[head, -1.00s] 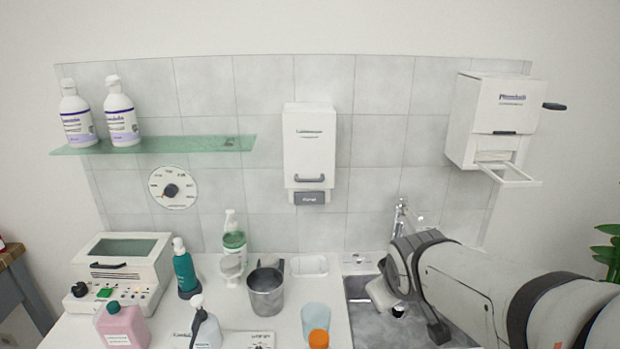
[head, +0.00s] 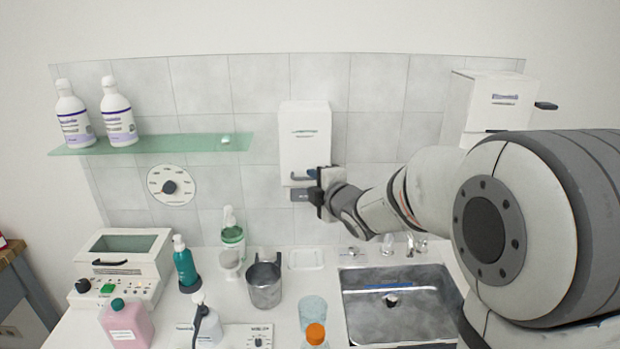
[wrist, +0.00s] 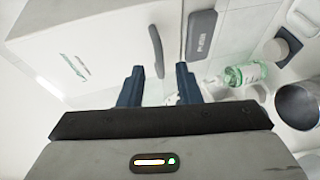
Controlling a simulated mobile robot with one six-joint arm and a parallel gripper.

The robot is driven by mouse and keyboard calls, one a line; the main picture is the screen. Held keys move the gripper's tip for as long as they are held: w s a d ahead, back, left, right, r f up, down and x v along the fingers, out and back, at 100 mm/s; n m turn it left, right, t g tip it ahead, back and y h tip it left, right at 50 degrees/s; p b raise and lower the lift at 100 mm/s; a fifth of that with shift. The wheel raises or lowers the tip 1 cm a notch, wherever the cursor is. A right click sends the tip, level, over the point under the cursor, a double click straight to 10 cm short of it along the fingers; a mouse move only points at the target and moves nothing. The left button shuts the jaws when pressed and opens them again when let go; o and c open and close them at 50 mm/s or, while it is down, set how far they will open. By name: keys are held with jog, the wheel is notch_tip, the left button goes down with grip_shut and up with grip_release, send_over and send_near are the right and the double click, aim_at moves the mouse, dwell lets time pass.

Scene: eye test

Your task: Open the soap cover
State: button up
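The soap dispenser (head: 304,135) is a white box on the tiled wall, and its front cover looks closed. Its dark handle (wrist: 156,48) stands out from the lower front, and a grey push bar (wrist: 201,35) lies below the cover. My gripper (head: 314,182) is at the dispenser's lower right in the head view and hides part of the handle and bar. In the wrist view my gripper (wrist: 160,70) has its two blue fingers apart. The handle's end shows between the fingertips with gaps at both sides; I see no grip on it.
A sink (head: 400,305) lies below my arm. A metal cup (head: 264,285), a green bottle (head: 185,264) and other containers stand on the counter left of it. A glass shelf (head: 180,144) holds two bottles. A second white dispenser (head: 490,95) hangs at right.

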aim_at(308, 179)
jog(key=shift+x, duration=1.55)
grip_shut()
jog(key=shift+d, duration=0.1)
